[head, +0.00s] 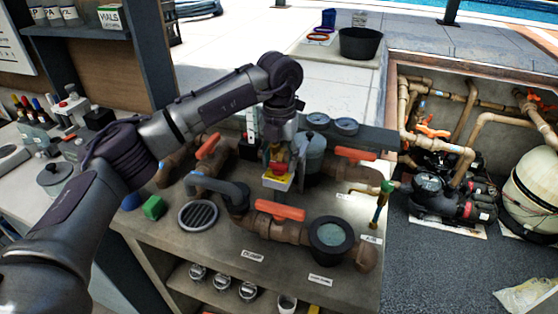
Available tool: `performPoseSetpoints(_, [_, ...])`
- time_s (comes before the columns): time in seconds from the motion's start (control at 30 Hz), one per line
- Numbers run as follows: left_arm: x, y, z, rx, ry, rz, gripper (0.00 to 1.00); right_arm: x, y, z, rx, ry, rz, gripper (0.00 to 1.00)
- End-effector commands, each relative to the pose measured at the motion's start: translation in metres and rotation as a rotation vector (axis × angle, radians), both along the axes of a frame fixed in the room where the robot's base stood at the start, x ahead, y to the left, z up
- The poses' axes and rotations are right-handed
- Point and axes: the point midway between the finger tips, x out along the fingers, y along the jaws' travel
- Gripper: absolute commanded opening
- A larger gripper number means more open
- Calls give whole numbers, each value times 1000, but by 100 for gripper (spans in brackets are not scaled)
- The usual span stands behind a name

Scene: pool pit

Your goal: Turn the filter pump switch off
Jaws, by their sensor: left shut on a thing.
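The filter pump switch appears as a small yellow and red unit (277,181) on the pipework bench, among grey and brown pipes with orange handles. My left gripper (279,158) reaches down from above at the switch. Its fingers are shut on the switch's red part, and they cover much of it. The switch's on or off position is too small and hidden to tell. My right gripper is not in view.
Orange-handled valves (280,211) and a round strainer lid (332,236) crowd the bench in front. A drain grate (198,215) and green block (154,207) lie left. Pumps (448,195) sit in the pit at right.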

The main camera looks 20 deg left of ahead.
Motion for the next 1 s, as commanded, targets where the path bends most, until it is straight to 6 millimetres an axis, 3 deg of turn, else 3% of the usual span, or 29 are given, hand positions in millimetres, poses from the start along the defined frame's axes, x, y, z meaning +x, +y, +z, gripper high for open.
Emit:
performPoseSetpoints(0.53, [0, 0, 0, 0, 0, 25, 17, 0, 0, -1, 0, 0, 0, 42])
performPoseSetpoints(0.57, [0, 0, 0, 0, 0, 25, 57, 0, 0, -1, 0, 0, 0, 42])
performPoseSetpoints(0.67, [0, 0, 0, 0, 0, 24, 73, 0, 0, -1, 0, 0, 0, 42])
performPoseSetpoints(0.7, [0, 0, 0, 0, 0, 24, 77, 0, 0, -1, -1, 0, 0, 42])
performPoseSetpoints(1.0, [0, 0, 1, 0, 0, 23, 77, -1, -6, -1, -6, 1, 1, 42])
